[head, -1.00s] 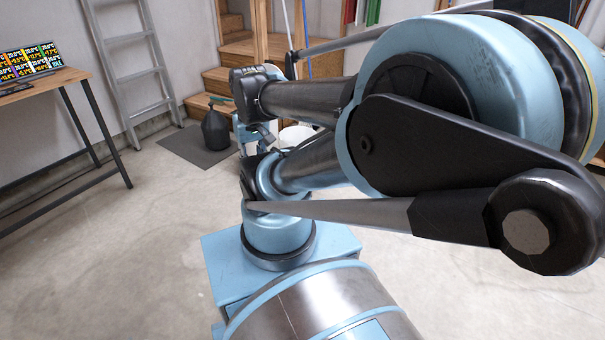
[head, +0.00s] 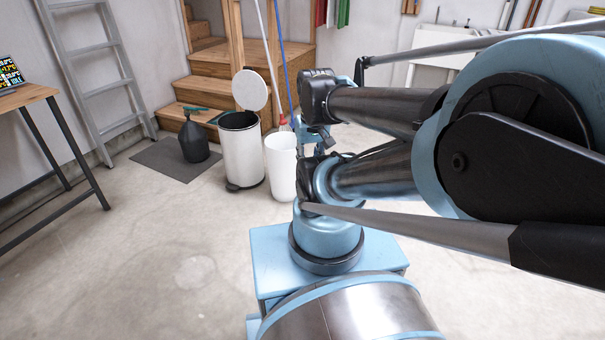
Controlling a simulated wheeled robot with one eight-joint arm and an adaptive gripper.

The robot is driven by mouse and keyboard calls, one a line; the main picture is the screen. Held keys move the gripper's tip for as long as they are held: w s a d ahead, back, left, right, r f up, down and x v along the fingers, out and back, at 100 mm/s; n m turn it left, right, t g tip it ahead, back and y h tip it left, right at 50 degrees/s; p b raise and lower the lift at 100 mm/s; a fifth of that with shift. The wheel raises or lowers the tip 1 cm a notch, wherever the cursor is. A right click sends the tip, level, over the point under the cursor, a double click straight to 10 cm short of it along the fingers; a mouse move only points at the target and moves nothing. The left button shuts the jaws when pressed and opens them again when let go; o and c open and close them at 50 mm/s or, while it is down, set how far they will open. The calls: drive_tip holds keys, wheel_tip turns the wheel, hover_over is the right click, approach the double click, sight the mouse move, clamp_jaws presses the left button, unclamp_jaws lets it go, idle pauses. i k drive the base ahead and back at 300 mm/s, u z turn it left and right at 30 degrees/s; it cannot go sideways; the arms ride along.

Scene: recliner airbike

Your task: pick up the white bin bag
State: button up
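I cannot clearly make out a white bin bag. A white pedal bin (head: 243,158) stands on the floor left of my arm, with its round lid (head: 250,90) raised and a dark rim at its opening. A plain white tapered container (head: 281,166) stands just right of it, partly behind my arm; whether it holds a bag is not visible. The end of my arm, with my gripper (head: 309,132), is beside and right of these, mostly hidden behind my own arm links. Its fingers cannot be told apart, and I see nothing held.
A black bottle-shaped sprayer (head: 194,140) stands on a dark mat (head: 158,159) left of the bin. Wooden steps (head: 225,72) rise behind. A ladder (head: 92,70) leans on the wall, and a table (head: 25,95) stands at far left. The floor at front left is clear.

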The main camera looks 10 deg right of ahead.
sight(285, 169)
drive_tip(key=z, duration=0.05)
drive_tip(key=i, duration=1)
